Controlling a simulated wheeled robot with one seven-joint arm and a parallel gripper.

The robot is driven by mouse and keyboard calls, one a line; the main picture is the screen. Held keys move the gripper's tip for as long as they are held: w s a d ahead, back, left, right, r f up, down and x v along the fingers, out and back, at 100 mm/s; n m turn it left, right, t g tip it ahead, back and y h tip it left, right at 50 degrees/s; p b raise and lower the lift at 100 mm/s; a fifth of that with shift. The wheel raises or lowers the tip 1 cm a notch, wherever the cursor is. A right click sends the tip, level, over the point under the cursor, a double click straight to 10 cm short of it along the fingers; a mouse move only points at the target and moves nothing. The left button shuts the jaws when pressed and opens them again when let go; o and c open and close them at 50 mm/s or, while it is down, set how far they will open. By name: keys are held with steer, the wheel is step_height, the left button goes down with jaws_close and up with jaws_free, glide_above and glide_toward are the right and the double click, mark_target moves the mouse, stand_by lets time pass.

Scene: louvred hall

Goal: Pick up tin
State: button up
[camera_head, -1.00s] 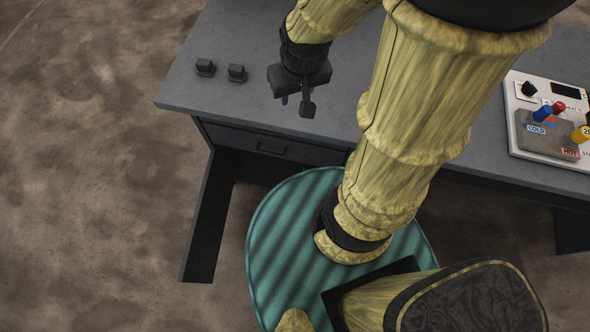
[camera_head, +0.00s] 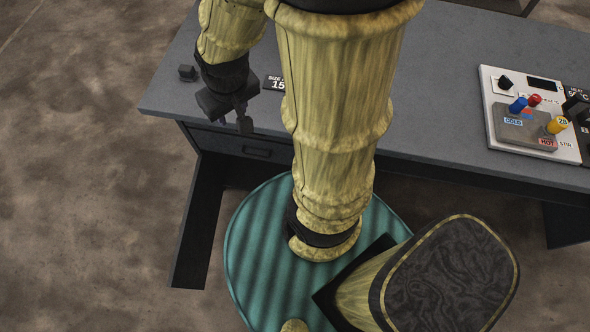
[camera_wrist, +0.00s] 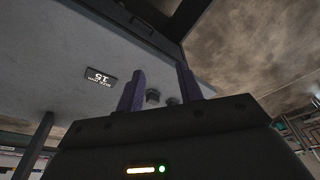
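No tin can be made out for certain in either view. My gripper (camera_head: 238,118) hangs over the left front part of the grey desk (camera_head: 440,60). In the wrist view its two purple-dark fingers (camera_wrist: 161,90) stand wide apart, with nothing held between them. Past the fingers, two small dark block-like objects (camera_wrist: 152,97) (camera_wrist: 172,101) rest on the desk. In the head view one small dark block (camera_head: 187,73) shows near the desk's left edge; the other is not seen and may be behind my gripper.
A black label reading "15" (camera_head: 274,83) lies on the desk, partly behind my arm; it also shows in the wrist view (camera_wrist: 101,79). A white panel (camera_head: 492,80) with coloured knobs sits at the right. The desk between is mostly clear.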

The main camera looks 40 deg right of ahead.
steer(key=shift+o, duration=0.2)
steer(key=o, duration=0.7)
steer(key=shift+f+b, duration=0.45)
steer(key=shift+o, duration=1.1)
steer(key=s+b+x, duration=0.3)
steer(key=b+x, duration=1)
steer(key=s+f+b+x, duration=0.1)
steer(key=s+b+x, duration=0.1)
steer(key=b+x, duration=1)
steer(key=s+f+b+x, duration=0.1)
steer(key=s+b+x, duration=0.2)
steer(key=b+x, duration=1)
steer(key=shift+s+f+b, duration=0.15)
steer(key=shift+f+b, duration=0.2)
steer(key=shift+b, duration=0.4)
steer(key=w+d+f+n+h+b, duration=0.3)
steer(key=f+n+h, duration=0.3)
steer(key=f, duration=1)
steer(key=w+d+f+n+h+b, duration=0.3)
steer(key=d+f+n+h+b, duration=0.1)
steer(key=f, duration=1.3)
steer(key=w+d+f+n+h+b, duration=0.3)
steer(key=f+n+h, duration=0.4)
steer(key=f, duration=0.9)
steer(key=shift+w+d+f+n+h+b, duration=0.2)
steer(key=shift+d+n+b, duration=0.15)
steer(key=shift+n+b, duration=0.2)
steer(key=shift+w+d+f+n+h+b, duration=0.2)
steer(key=shift+d+n+b, duration=0.2)
steer(key=shift+n, duration=0.25)
